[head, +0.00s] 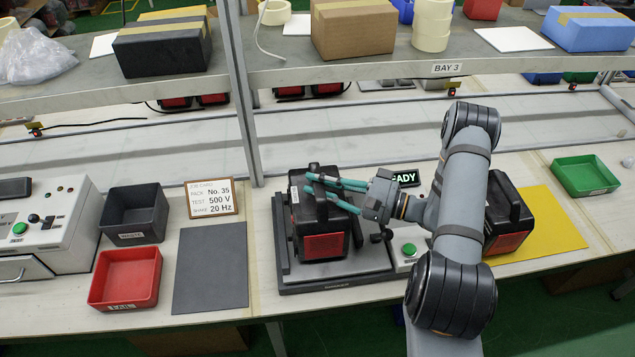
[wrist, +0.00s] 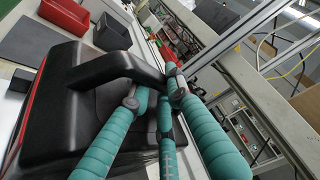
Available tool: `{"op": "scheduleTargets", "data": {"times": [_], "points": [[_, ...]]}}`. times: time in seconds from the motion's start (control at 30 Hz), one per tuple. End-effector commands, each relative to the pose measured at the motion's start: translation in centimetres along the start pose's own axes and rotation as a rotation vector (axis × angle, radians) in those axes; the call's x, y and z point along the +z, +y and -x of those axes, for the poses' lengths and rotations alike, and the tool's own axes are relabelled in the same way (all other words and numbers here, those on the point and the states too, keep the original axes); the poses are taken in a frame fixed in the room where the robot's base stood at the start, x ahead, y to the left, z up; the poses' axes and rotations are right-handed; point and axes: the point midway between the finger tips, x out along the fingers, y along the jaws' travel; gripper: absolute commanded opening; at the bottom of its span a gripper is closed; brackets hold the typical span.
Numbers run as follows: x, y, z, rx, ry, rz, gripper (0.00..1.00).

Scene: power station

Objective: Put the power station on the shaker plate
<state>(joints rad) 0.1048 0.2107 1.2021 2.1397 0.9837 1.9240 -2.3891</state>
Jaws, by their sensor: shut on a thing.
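A black power station (head: 322,205) with a red front panel is over the dark shaker plate (head: 345,283), upright and at its left part; I cannot tell for sure whether its base touches the plate. My gripper (head: 314,183) reaches in from the right, its teal fingers shut on the power station's top handle. In the wrist view the black handle (wrist: 125,65) runs between the teal fingers, and my gripper (wrist: 160,90) covers part of the casing. The far side of the power station is hidden.
A second black power station (head: 505,215) stands at right on a yellow mat (head: 555,215). A bare grey mat (head: 210,268), red tray (head: 125,277) and dark tray (head: 135,214) lie left. A shelf (head: 280,75) overhangs behind.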

Motion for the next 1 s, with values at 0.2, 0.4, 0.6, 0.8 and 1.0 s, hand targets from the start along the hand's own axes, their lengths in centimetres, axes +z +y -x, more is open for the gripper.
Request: {"op": "scheduleTargets", "data": {"times": [0.2,0.4,0.6,0.8,1.0], "points": [[-0.11,0.09,0.00,-0.005,0.002,-0.001,0.00],[-0.11,0.37,0.00,-0.005,0.002,-0.001,0.00],[-0.11,0.49,0.00,-0.005,0.002,-0.001,0.19],[-0.12,0.52,0.00,-0.004,0.002,0.000,0.31],[-0.10,0.64,0.01,-0.002,0.002,0.000,0.39]]}}
